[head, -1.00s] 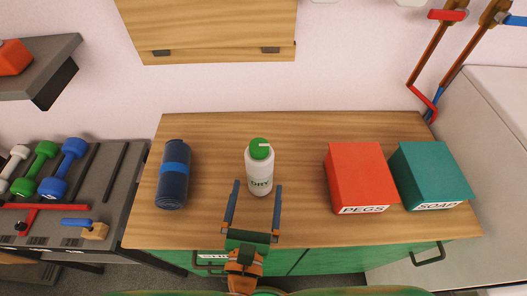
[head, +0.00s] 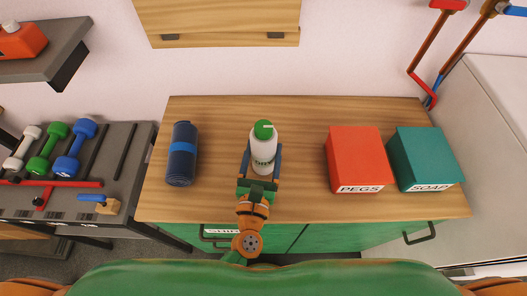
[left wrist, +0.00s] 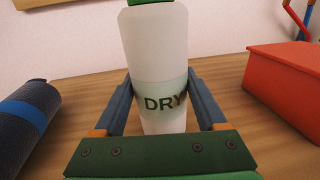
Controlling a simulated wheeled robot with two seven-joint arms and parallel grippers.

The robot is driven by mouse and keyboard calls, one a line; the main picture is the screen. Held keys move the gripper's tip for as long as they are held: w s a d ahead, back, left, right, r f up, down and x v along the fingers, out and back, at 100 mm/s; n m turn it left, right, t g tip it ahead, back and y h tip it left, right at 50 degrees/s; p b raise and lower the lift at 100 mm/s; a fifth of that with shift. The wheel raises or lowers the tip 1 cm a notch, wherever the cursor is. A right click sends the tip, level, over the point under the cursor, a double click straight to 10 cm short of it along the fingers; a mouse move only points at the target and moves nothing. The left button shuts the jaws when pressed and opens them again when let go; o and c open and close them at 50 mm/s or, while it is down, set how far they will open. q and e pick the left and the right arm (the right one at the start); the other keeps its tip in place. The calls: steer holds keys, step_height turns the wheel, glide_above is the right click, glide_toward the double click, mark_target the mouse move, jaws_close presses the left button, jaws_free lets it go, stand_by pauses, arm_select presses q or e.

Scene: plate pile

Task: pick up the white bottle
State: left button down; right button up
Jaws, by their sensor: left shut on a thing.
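The white bottle (head: 263,150) has a green cap and stands upright on the wooden counter. My left gripper (head: 261,163) is shut on it, with one blue finger on each side of its body. In the left wrist view the white bottle (left wrist: 155,60) fills the middle, with its green "DRY" label facing me. The fingers of my left gripper (left wrist: 163,105) press on both sides at the label's height. The top of the cap is cut off there. My right gripper is not in view.
A dark blue roll (head: 181,155) with a lighter band lies left of the bottle. A red "PEGS" box (head: 358,155) and a teal "SOAP" box (head: 424,155) stand to the right. The wooden counter (head: 225,115) is clear behind and beside the bottle. A wall cabinet (head: 217,20) hangs above.

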mark_target(265, 139)
arm_select(q)
steer(key=shift+r, duration=0.1)
steer(key=shift+r+p, duration=0.3)
steer(key=shift+p, duration=0.05)
step_height(265, 139, up, 4)
steer(key=p, duration=0.3)
steer(key=shift+w+f, duration=0.1)
steer(key=shift+f, duration=0.1)
steer(key=s+r+p, duration=0.1)
steer(key=r+p, duration=0.1)
steer(key=s+r+p, duration=0.2)
steer(key=shift+s, duration=0.15)
steer(key=shift+s+r+p, duration=0.85)
steer(key=shift+s+r, duration=0.25)
steer(key=shift+s, duration=0.15)
steer(key=s+r, duration=0.2)
steer(key=s, duration=0.6)
steer(key=shift+s+r, duration=0.15)
steer(key=shift+r, duration=0.1)
